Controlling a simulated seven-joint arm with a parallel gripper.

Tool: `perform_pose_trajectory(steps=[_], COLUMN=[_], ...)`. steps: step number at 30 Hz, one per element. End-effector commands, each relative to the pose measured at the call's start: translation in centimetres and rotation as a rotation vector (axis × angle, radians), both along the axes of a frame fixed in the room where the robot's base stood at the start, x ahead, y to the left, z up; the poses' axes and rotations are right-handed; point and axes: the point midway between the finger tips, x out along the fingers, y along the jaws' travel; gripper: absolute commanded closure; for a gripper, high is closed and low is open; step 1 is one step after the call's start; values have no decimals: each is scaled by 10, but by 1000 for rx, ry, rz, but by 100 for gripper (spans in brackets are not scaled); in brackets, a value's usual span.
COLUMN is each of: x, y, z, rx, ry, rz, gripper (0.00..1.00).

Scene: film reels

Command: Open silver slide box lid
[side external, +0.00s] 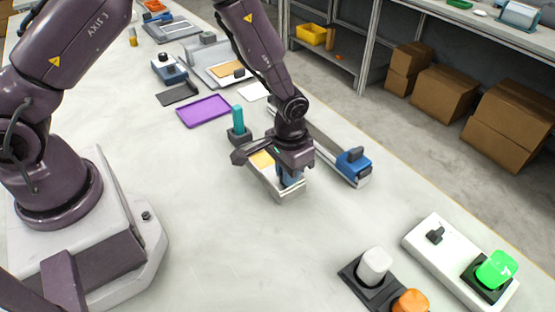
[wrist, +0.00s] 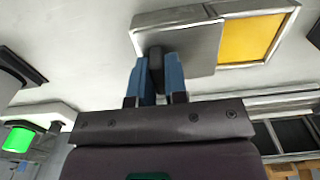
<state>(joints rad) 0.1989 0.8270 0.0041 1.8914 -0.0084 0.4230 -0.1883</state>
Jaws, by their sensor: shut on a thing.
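The silver slide box (side external: 291,194) stands on the pale table below my gripper (side external: 290,177) in the side view. Part of its inside is uncovered and shows a yellow-orange surface; it also shows in the wrist view (wrist: 251,38). The silver lid (wrist: 200,55) covers the other part of the box. A dark handle (wrist: 156,60) rises from the lid. My gripper's blue fingers (wrist: 155,78) are shut on this handle. In the side view my gripper hides the handle and much of the lid.
A silver unit with a blue block (side external: 350,163) lies close right of my gripper. A teal post on a dark base (side external: 239,126) stands close behind the box. A purple tray (side external: 205,111) lies farther back. Green (side external: 496,270), white (side external: 374,266) and orange (side external: 410,301) knobs stand front right. Table left of the box is clear.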

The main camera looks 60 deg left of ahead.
Motion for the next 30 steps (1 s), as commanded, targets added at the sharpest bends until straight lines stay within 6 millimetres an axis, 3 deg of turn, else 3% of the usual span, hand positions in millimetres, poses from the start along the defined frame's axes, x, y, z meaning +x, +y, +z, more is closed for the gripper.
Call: perform_pose_trajectory(steps=[8, 9, 12, 23, 30], x=[0, 0, 0, 0, 1], y=[-1, -1, -1, -1, -1], z=[1, 1, 1, 6, 51], rx=[0, 0, 0, 0, -1], ry=[1, 1, 1, -2, -7], rz=[0, 0, 0, 0, 0], gripper=[100, 79, 61, 61, 61])
